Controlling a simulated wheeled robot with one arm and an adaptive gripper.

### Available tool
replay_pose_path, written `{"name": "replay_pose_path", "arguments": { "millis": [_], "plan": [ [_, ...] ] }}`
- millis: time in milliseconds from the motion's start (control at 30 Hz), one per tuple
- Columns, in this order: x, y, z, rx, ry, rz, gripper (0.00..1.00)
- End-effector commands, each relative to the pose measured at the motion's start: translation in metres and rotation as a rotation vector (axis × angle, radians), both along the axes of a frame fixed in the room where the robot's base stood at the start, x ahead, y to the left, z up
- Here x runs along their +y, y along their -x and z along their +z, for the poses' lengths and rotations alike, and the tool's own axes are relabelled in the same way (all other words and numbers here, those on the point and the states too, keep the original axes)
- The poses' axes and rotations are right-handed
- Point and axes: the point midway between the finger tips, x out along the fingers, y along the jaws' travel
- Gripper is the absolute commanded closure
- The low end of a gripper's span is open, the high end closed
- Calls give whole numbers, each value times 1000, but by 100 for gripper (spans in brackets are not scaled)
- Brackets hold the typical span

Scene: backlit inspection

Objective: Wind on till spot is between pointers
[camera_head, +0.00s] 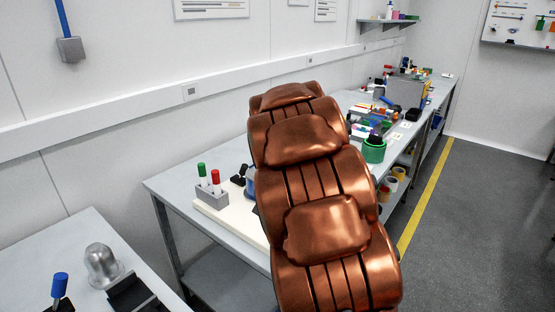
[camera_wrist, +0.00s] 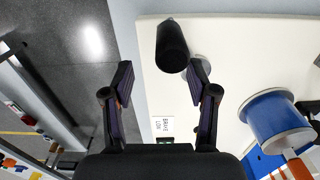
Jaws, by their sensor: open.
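In the wrist view my gripper (camera_wrist: 161,80) is open, its two dark fingers spread. A black cylindrical knob (camera_wrist: 172,48) stands just beyond the fingertips, above and a little right of the gap's middle, with nothing gripped. A grey disc (camera_wrist: 203,66) shows partly behind the right fingertip. Both are over a white board (camera_wrist: 228,35). A blue spool (camera_wrist: 283,118) with an orange part is at the right. In the head view the white board (camera_head: 238,222) is mostly hidden behind my copper-coloured arm, and my gripper does not show. I cannot make out a spot or pointers.
A small label (camera_wrist: 161,126) lies on the board near my gripper. A green container (camera_head: 374,151) stands farther along the bench. The floor (camera_head: 480,205) at right is clear.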

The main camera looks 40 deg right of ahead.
Motion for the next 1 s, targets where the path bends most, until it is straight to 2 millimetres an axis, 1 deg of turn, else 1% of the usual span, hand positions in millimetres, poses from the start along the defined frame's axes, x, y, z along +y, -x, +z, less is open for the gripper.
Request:
{"name": "replay_pose_path", "arguments": {
  "millis": [33,100,700,833,1000],
  "plan": [
    [0,0,6,-2,1,0,42],
    [-1,-1,12,-3,2,0,42],
    [0,0,60,-1,2,-1,42],
    [0,0,68,1,-1,-1,42],
    [0,0,69,1,-1,0,42]
  ]
}}
